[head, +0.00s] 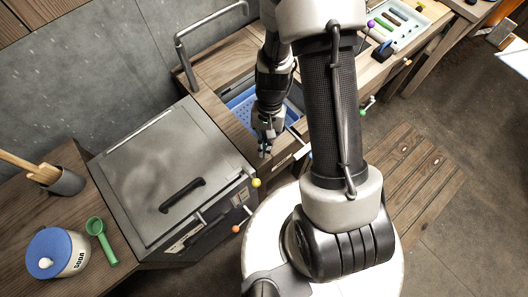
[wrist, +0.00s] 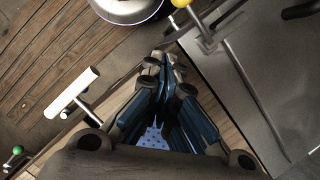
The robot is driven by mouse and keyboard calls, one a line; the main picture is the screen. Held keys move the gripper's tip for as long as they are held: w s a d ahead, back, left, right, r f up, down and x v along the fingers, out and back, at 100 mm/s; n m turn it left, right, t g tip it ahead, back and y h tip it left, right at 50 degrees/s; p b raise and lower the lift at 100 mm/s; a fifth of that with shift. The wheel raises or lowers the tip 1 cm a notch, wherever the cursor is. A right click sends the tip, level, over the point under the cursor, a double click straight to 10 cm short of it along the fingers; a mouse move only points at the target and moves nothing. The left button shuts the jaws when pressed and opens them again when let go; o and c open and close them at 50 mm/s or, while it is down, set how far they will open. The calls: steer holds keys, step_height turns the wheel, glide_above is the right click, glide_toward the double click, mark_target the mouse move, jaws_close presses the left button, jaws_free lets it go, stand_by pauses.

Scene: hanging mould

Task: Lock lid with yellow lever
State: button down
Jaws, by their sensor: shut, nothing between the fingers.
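A grey box with a flat grey lid (head: 158,165) stands at the left in the head view; the lid lies flat on it and has a black handle (head: 182,195). The yellow lever's ball knob (head: 256,183) is at the box's right front corner. In the wrist view the yellow knob (wrist: 181,3) shows at the top edge, with its metal bar running down right by the lid edge (wrist: 245,85). My gripper (head: 265,153) is shut and empty, pointing down just behind and right of the yellow knob, apart from it. In the wrist view the fingertips (wrist: 165,62) are below the knob.
An orange knob (head: 236,229) is on the box front. A blue perforated basket (head: 243,108) sits in the sink behind my gripper. A white T-shaped handle (wrist: 72,95) and green knob (wrist: 16,150) are at left in the wrist view. A soda jar (head: 75,262) and green scoop (head: 101,241) stand left.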

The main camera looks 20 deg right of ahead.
steer(key=s+a+p+v, duration=0.1)
steer(key=v, duration=0.6)
steer(key=shift+d+r+p, duration=0.35)
steer(key=shift+r, duration=0.2)
steer(key=shift+w, duration=0.15)
